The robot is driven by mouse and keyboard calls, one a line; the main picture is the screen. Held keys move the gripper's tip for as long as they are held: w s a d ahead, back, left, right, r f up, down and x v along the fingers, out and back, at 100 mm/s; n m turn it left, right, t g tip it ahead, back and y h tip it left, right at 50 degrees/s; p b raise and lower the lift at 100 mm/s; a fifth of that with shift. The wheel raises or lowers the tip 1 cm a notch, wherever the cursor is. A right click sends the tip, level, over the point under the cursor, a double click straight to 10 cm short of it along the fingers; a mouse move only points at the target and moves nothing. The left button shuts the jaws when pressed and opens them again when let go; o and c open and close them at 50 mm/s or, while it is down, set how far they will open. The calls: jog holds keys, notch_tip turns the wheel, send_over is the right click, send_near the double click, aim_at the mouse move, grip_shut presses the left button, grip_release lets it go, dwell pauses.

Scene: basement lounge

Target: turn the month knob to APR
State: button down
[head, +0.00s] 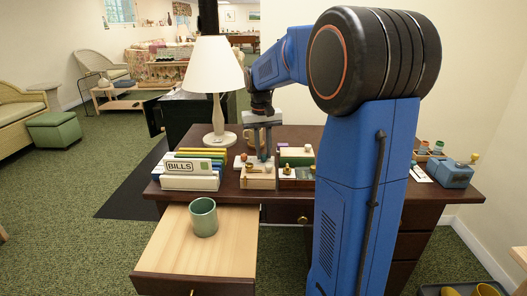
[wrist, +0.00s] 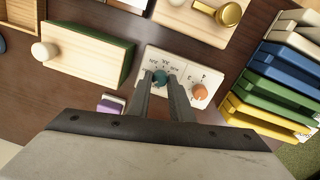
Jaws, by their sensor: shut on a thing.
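The small white panel (wrist: 182,61) lies on the dark desk in the wrist view. It carries a teal knob (wrist: 160,76) with small lettering around it, and an orange knob (wrist: 199,92) to the right. The lettering by the teal knob looks like month names but is too small to read surely, so I cannot tell where the knob points. My gripper (wrist: 161,84) is shut on the teal knob, one finger on each side. In the head view my gripper (head: 263,156) reaches down behind the wooden boxes, where the panel is mostly hidden.
A wooden box with a brass knob (wrist: 229,14) and a green-sided box (wrist: 88,55) stand close to the panel. A BILLS file holder (head: 190,180) and a white lamp (head: 214,70) stand left. A green cup (head: 203,217) stands in the open drawer (head: 170,250).

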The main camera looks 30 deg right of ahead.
aim_at(262, 155)
jog(key=c, duration=1.6)
grip_release()
jog(key=r, duration=1.7)
jog(key=shift+w+a+r, duration=0.2)
jog(key=shift+a, duration=0.15)
jog(key=s+a+f+n+t, duration=0.1)
jog(key=s+a+f, duration=0.4)
jog(key=s, duration=0.5)
jog(key=s+a+f+n+t, duration=0.2)
jog(key=s+a+f, duration=0.3)
jog(key=s+f, duration=0.4)
jog(key=s+a+f+n+t, duration=0.1)
jog(key=s+a+f, duration=0.4)
jog(key=s, duration=0.6)
jog(key=shift+s+a+f+n+t+y, duration=0.15)
jog(key=shift+s+f+t, duration=0.1)
jog(key=shift+f, duration=0.4)
jog(key=shift+s+f+n+t+y, duration=0.15)
jog(key=shift+f+t, duration=0.1)
jog(key=shift+f, duration=0.4)
